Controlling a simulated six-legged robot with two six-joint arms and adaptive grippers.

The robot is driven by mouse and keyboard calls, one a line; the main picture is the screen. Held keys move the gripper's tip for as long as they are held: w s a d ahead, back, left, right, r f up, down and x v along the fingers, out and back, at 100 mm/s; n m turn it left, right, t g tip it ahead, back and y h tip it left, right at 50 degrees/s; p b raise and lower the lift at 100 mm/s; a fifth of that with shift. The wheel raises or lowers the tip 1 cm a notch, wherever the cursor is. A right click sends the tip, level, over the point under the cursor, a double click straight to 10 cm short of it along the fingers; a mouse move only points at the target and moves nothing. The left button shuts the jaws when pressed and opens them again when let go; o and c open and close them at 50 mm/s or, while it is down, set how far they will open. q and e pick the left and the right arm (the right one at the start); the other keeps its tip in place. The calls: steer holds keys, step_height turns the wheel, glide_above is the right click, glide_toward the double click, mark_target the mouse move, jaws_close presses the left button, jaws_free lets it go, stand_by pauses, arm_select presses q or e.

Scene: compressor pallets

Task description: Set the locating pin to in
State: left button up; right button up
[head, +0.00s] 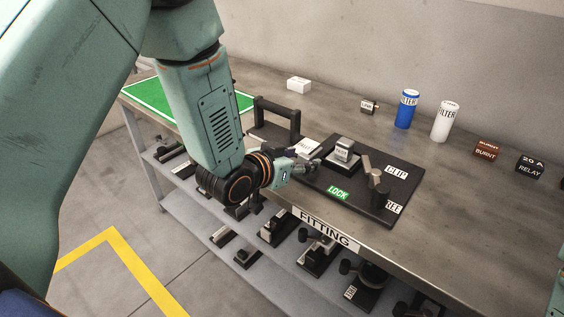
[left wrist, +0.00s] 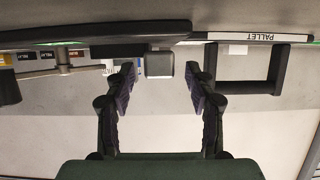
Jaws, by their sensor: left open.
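A black fitting board (head: 325,178) lies on the bench with labels CLIP, LOCK and one partly hidden that ends in REE. A grey block with a small label (head: 343,151) stands at its back. A brownish lever (head: 375,180) stands on its right part. No label reads pin or in, so I cannot tell which part is the locating pin. My left gripper (head: 313,164) is at the board's left edge, open and empty. In the left wrist view a grey square block end (left wrist: 159,65) shows between the spread fingers (left wrist: 160,75); contact is not visible. My right gripper is out of view.
A black handle frame (head: 278,118) stands left of the board, close to my gripper. A green mat (head: 165,96) lies at the far left. A blue filter (head: 406,109), a white filter (head: 444,121) and small labelled blocks stand behind. The front right bench top is clear.

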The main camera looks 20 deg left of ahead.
arm_select(q)
steer(key=v, duration=0.9)
steer(key=shift+s, duration=0.3)
